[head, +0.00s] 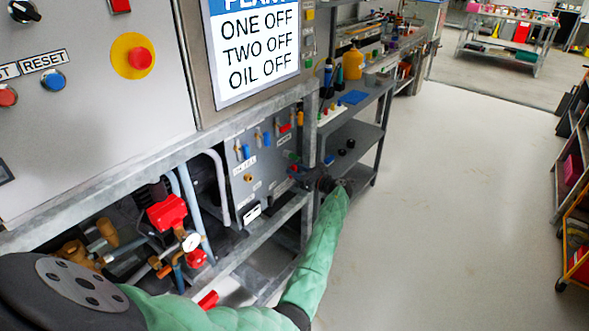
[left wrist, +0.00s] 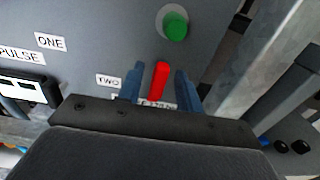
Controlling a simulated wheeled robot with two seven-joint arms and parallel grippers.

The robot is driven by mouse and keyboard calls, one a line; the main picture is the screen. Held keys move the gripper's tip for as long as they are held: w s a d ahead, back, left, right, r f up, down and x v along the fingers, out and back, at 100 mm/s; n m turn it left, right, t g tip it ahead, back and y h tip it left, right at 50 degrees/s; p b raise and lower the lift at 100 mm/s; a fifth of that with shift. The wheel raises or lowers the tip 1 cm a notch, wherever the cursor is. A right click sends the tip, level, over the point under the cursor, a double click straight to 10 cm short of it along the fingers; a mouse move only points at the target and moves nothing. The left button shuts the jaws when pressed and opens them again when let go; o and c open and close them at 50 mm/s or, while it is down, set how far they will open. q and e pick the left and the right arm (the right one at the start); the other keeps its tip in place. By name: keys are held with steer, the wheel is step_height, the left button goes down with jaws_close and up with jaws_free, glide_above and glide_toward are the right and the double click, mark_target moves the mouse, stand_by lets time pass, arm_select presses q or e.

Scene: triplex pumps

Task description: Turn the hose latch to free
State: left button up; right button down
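In the left wrist view, my left gripper (left wrist: 158,84) has its two blue-grey fingers apart, one on each side of a red lever (left wrist: 160,82) on a grey panel. Gaps show between the lever and both fingers, so it is not gripped. A label at the lever's foot is mostly hidden, and I cannot read whether it names the hose latch. In the head view, my left gripper (head: 324,184) is at the right edge of the grey valve panel (head: 262,165); its fingertips are too small and dark to make out. My right gripper is not in view.
A green button (left wrist: 175,25) sits above the lever. A metal frame post (left wrist: 262,60) stands to its right. In the head view, shelves (head: 355,140) stand just beyond the gripper. Pipes with a red valve (head: 167,212) lie lower left.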

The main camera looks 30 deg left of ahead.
arm_select(q)
steer(key=shift+a, duration=0.6)
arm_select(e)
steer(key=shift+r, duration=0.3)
arm_select(q)
jaws_close()
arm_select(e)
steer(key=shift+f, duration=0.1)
